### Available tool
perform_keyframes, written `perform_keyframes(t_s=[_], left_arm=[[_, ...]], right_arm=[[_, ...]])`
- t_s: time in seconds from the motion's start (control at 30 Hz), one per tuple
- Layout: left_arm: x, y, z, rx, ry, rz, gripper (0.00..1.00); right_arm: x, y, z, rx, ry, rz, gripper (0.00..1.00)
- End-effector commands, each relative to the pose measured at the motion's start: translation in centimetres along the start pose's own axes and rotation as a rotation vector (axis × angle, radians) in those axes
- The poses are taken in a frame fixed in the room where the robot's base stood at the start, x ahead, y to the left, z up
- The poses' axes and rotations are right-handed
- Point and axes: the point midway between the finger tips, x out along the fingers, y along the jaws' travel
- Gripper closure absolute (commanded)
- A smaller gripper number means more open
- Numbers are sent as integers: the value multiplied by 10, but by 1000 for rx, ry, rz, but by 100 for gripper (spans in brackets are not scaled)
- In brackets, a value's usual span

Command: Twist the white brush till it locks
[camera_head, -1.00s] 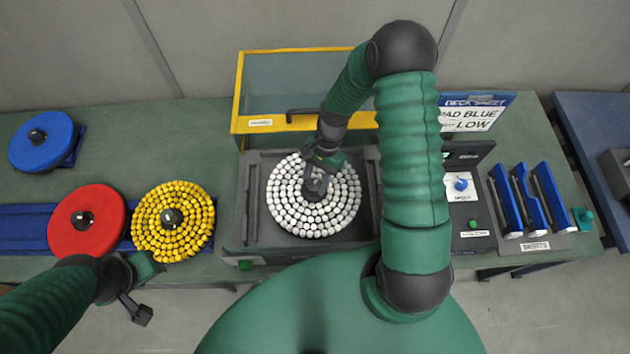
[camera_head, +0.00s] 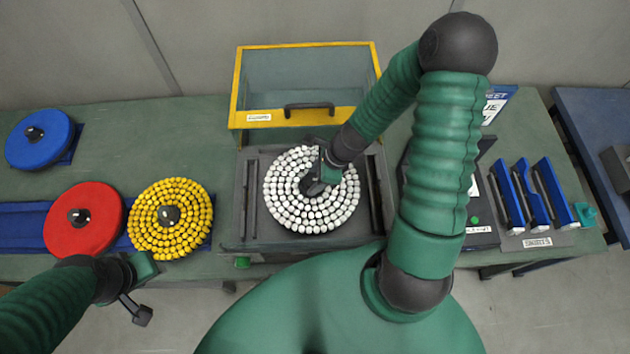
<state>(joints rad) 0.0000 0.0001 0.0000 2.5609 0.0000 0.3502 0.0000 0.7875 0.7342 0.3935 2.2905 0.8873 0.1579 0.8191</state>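The white brush (camera_head: 312,215) is a round disc of white tufts. It lies in the dark chassis (camera_head: 252,236) in the middle of the table. My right gripper (camera_head: 314,186) is over the brush's dark centre hub and hides most of it. The fingers point down at the hub, and I cannot tell whether they are shut on it. My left gripper (camera_head: 142,292) is low at the left, in front of the table edge and away from the brush. Its finger opening is not clear.
A yellow-framed clear lid (camera_head: 305,119) stands raised behind the chassis. A yellow brush (camera_head: 170,240), a red disc (camera_head: 85,240) and a blue disc (camera_head: 38,150) sit at left. Blue racks (camera_head: 530,195) stand at right. My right arm covers part of a control panel and sign.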

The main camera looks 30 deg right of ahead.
Motion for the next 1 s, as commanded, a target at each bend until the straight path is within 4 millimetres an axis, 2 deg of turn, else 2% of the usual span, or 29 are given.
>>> perform_keyframes(t_s=[0.03,0.1,0.13,0.67,0.77,1.0], left_arm=[[-2,0,-1,0,1,0,64],[-2,0,-1,0,1,0,64],[-2,0,-1,0,2,0,64],[-2,0,-1,0,1,0,64],[-5,0,-2,0,1,0,64],[-14,0,-4,0,1,0,64]], right_arm=[[-1,0,1,-2,0,2,46],[-1,1,1,-3,0,3,37],[-1,1,1,-4,-1,4,36],[-4,2,-1,-7,2,5,36],[-20,1,0,-10,2,2,36],[-89,0,1,-10,1,-2,36]])
